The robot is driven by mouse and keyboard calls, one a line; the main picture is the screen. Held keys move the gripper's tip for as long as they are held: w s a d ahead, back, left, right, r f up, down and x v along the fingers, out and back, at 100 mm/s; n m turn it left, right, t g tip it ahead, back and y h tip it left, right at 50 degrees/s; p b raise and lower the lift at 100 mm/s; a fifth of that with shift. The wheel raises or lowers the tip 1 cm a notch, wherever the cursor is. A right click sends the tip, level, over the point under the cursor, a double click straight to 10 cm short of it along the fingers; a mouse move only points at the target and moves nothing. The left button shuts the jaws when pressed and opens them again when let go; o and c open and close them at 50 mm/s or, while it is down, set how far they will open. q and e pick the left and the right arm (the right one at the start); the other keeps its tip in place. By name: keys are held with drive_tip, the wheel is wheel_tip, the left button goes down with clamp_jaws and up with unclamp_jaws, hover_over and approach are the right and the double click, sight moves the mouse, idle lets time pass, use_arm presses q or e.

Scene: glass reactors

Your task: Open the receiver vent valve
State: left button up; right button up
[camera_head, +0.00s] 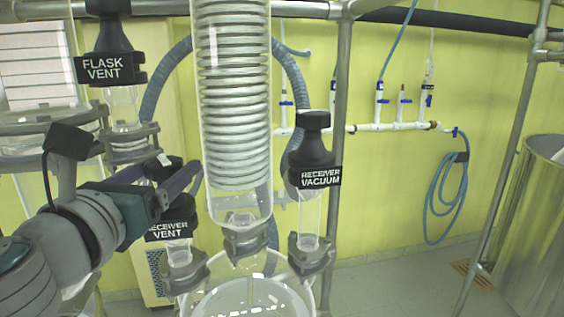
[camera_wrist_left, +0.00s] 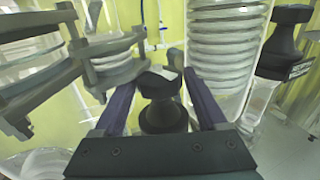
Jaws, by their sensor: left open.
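The receiver vent valve (camera_head: 176,214) is a black-capped valve with a "RECEIVER VENT" label, standing on a clear glass neck at the left of the head view. My left gripper (camera_head: 170,170) is open, with its two purple fingers on either side of the black knob. In the left wrist view the black valve knob (camera_wrist_left: 162,116) stands between the spread fingers of the gripper (camera_wrist_left: 160,85). I cannot tell whether either finger touches it. My arm and gripper hide part of the valve in the head view. My right gripper is in neither view.
The "FLASK VENT" valve (camera_head: 110,68) stands above and left of my gripper. A glass coil condenser (camera_head: 236,100) and the "RECEIVER VACUUM" valve (camera_head: 314,160) stand to the right. A metal frame post (camera_head: 337,120) rises behind. A glass vessel (camera_head: 250,298) is below.

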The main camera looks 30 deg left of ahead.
use_arm(q)
drive_tip(key=shift+w, duration=0.2)
drive_tip(key=c, duration=1.1)
